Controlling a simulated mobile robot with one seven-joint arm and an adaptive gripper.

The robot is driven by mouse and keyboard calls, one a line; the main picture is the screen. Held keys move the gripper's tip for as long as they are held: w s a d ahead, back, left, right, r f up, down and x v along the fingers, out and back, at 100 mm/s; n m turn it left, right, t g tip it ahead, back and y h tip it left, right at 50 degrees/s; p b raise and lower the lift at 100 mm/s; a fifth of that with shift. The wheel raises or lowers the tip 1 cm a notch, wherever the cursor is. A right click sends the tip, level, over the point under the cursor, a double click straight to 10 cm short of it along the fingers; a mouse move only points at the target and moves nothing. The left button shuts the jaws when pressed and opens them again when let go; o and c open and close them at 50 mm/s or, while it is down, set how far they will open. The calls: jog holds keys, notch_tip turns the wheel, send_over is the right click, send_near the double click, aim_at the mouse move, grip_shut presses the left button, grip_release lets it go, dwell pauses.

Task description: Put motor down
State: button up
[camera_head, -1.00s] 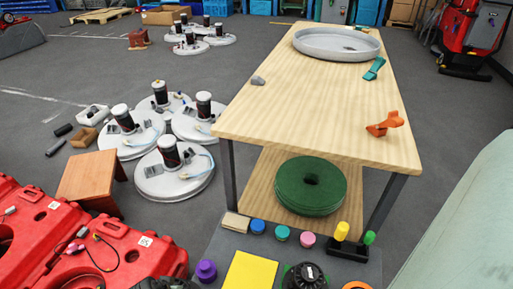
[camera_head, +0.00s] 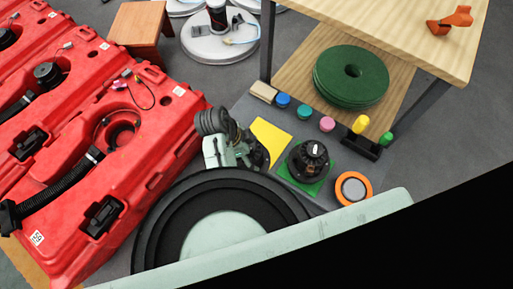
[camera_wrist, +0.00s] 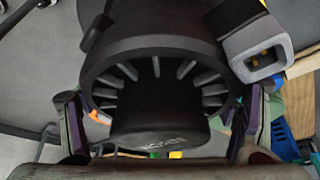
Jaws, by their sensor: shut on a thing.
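A black motor (camera_wrist: 160,85) with radial vent ribs fills the middle of the wrist view. A white-grey connector (camera_wrist: 258,50) shows at its upper right. My gripper (camera_wrist: 160,118) is shut on this motor, with a purple-padded finger on each side. In the head view my gripper (camera_head: 256,153) is small and dark at the end of my arm, beside the yellow square (camera_head: 270,135).
The dark grey mat (camera_head: 250,103) also carries an orange ring (camera_head: 353,188) and several coloured caps along its back edge. Red tanks (camera_head: 110,140) lie to the left. A wooden table (camera_head: 400,35) stands behind, with green pads (camera_head: 352,75) on its lower shelf.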

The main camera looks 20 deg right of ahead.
jog(key=w+d+f+b, duration=0.1)
jog(key=w+d+f, duration=0.3)
jog(key=w+d, duration=0.5)
jog(key=shift+w+d+f, duration=0.15)
jog(key=shift+w+f, duration=0.2)
jog(key=shift+w, duration=0.25)
jog(key=o, duration=0.9)
jog(key=shift+s+f, duration=0.1)
jog(key=shift+f, duration=0.15)
jog(key=shift+c, duration=0.2)
jog(key=o, duration=0.5)
jog(key=shift+c, duration=0.2)
jog(key=shift+r, duration=0.1)
jog(key=p+v, duration=0.5)
jog(key=v, duration=0.7)
jog(key=shift+p, duration=0.4)
